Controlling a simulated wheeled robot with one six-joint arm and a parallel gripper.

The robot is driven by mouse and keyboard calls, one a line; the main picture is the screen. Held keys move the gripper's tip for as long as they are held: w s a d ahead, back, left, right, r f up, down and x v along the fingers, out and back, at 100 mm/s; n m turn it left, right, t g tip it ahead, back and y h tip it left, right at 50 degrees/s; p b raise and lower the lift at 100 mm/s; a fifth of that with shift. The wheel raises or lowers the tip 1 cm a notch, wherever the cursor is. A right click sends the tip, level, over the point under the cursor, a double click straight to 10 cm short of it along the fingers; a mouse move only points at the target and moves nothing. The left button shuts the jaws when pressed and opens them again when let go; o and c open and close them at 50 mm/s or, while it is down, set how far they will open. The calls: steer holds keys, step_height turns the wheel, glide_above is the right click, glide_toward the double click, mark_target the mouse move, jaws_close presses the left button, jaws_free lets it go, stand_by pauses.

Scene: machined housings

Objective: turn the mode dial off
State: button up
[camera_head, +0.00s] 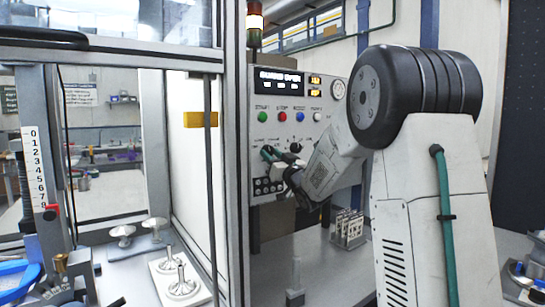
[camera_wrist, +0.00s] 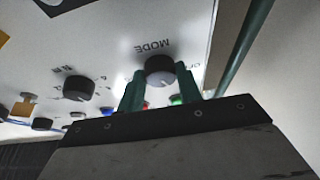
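The mode dial (camera_wrist: 159,68) is a round dark knob on the pale control panel, under the label MODE, which appears upside down in the wrist view. A light pointer mark shows at its lower edge in that view. My gripper (camera_wrist: 160,80) has its two green fingers on either side of the dial, close against its edges. In the head view my gripper (camera_head: 271,154) is at the panel's lower left, and its fingers and wrist hide the dial there. The lettering to the right of the dial is partly hidden by a finger.
A second black knob (camera_wrist: 77,88) sits beside the mode dial. Coloured buttons, a lit display (camera_head: 280,78) and a gauge (camera_head: 338,90) are higher on the panel. A metal frame post (camera_head: 236,160) stands close left. A small rack (camera_head: 348,229) stands on the bench below.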

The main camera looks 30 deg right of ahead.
steer(key=shift+n+y, duration=0.4)
steer(key=shift+n, duration=0.2)
steer(key=n+y, duration=0.1)
steer(key=n, duration=0.2)
steer(key=n+y, duration=0.1)
steer(key=n, duration=0.1)
steer(key=shift+d+g+y, duration=0.25)
steer(key=shift+g+y, duration=0.05)
steer(key=shift+d+r+n+g+y, duration=0.1)
steer(key=shift+n+g+y, duration=0.4)
steer(key=shift+n, duration=1.1)
steer(key=shift+d+n+g+y, duration=0.1)
steer(key=shift+n+g+y, duration=0.2)
steer(key=shift+n+y, duration=0.85)
steer(key=shift+n+h, duration=0.35)
steer(key=shift+n, duration=0.3)
steer(key=o, duration=1)
steer(key=shift+v, duration=3.9)
steer(key=shift+r, duration=0.1)
